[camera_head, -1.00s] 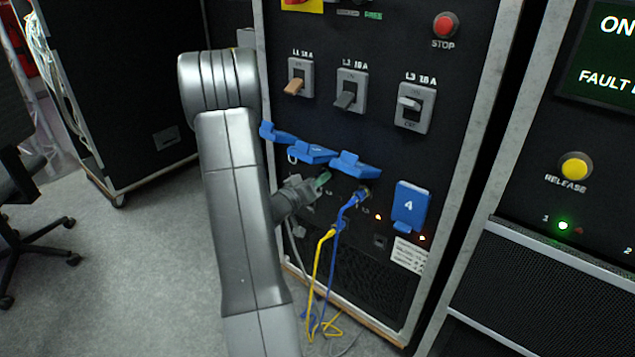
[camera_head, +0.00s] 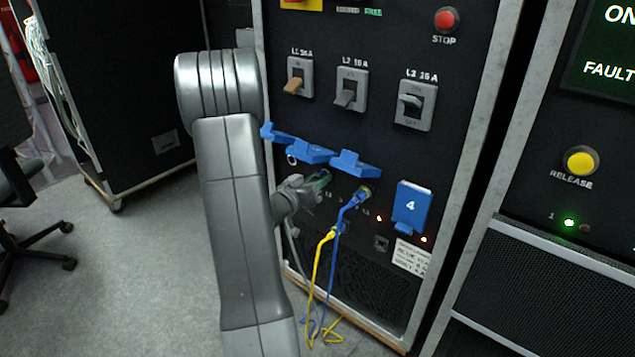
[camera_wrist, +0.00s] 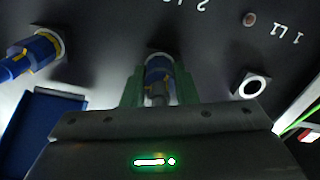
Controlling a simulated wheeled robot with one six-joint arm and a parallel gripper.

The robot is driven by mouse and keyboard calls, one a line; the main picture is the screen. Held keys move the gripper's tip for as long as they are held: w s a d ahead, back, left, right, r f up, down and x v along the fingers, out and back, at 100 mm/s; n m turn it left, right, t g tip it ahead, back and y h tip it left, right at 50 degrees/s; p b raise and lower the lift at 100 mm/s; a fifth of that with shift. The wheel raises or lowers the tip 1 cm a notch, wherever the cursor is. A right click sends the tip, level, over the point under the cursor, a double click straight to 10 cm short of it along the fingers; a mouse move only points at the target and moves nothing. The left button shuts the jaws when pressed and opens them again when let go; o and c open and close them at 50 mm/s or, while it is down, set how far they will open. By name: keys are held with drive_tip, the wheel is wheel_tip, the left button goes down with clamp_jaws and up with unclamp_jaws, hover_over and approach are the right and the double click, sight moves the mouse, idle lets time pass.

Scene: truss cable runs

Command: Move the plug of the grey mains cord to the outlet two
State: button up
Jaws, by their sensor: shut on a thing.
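My gripper (camera_head: 318,183) is at the black panel, below the raised blue outlet covers. In the wrist view its green fingers (camera_wrist: 160,84) are shut on a blue-grey plug (camera_wrist: 159,70), one finger on each side. The plug's front end is at the outlet marked 2; I cannot tell how deep it sits. A grey cord (camera_head: 291,245) hangs below my gripper. A round outlet with a pale rim (camera_wrist: 251,85), near the mark 1 L1, is empty. My arm and gripper hide part of the outlet row in the head view.
A blue plug (camera_head: 362,193) with a blue cord sits beside my gripper, also in the wrist view (camera_wrist: 38,53). A yellow cord (camera_head: 318,270) hangs below. Blue cover 4 (camera_head: 411,207) is down. Breaker switches (camera_head: 352,89) are above.

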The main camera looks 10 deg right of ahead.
drive_tip(key=shift+d+m+b, duration=0.1)
drive_tip(key=shift+m+b, duration=1.15)
drive_tip(key=shift+m, duration=0.05)
drive_tip(key=shift+m+b, duration=0.4)
drive_tip(key=shift+w+m+b, duration=0.1)
drive_tip(key=shift+m+b, duration=0.75)
drive_tip(key=shift+m, duration=0.15)
drive_tip(key=shift+d, duration=0.1)
drive_tip(key=o, duration=1.1)
